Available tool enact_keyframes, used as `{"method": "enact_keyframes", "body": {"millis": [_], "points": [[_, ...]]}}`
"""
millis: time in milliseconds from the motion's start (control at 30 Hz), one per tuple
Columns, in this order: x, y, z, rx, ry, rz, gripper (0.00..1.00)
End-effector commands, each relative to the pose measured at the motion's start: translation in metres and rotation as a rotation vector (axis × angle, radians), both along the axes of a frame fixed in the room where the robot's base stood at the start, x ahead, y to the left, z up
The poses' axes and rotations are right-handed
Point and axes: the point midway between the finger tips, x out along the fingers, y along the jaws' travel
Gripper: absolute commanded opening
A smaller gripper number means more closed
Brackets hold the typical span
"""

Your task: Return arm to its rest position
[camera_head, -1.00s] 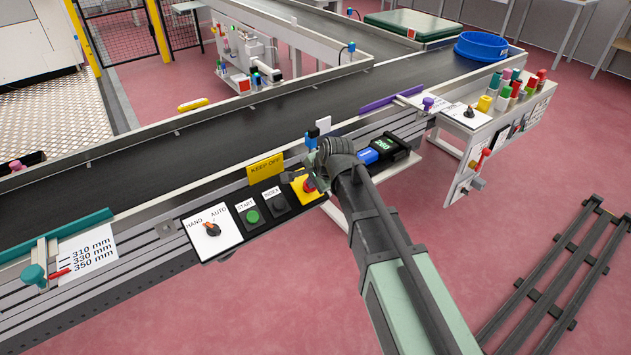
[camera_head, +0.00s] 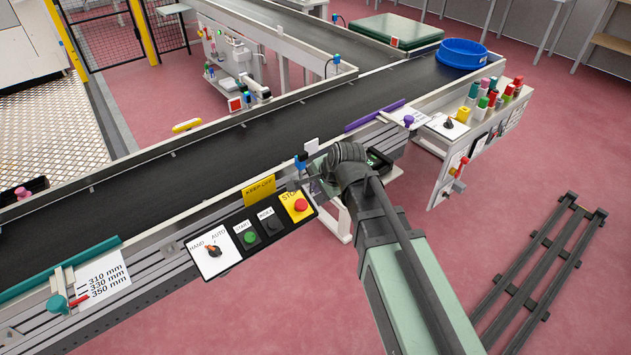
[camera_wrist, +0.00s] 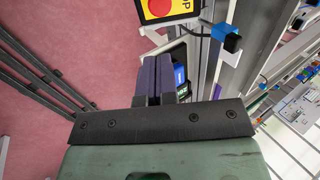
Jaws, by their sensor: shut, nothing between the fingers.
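My gripper (camera_wrist: 156,62) shows in the wrist view as two dark fingers side by side. They are closed together with nothing between them. The red stop button (camera_wrist: 160,7) on its yellow plate lies beyond the fingertips, apart from them. In the head view my arm reaches up from the lower right to the conveyor's near edge. Its dark wrist is just right of the stop button (camera_head: 300,205), which is in plain sight. The fingers are hard to make out there. The small display box (camera_head: 379,160) is partly hidden behind my wrist.
The dark conveyor belt (camera_head: 190,155) runs behind the control panel, with a yellow keep-off sign (camera_head: 259,190) at its edge. A blue tub (camera_head: 462,53) stands at the belt's far right. A dark slatted rack (camera_head: 540,262) lies on the open pink floor at right.

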Motion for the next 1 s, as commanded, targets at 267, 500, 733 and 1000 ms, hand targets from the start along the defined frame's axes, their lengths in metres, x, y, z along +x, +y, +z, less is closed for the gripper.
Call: {"method": "enact_keyframes", "body": {"millis": [267, 500, 733, 1000], "points": [[0.000, 0.000, -0.002, 0.000, 0.000, 0.000, 0.00], [-0.011, -0.004, -0.006, -0.104, -0.005, 0.192, 0.00], [-0.119, -0.098, 0.031, -0.469, 0.173, 0.911, 0.00], [-0.143, -0.147, 0.054, -0.490, 0.250, 0.905, 0.00]]}}
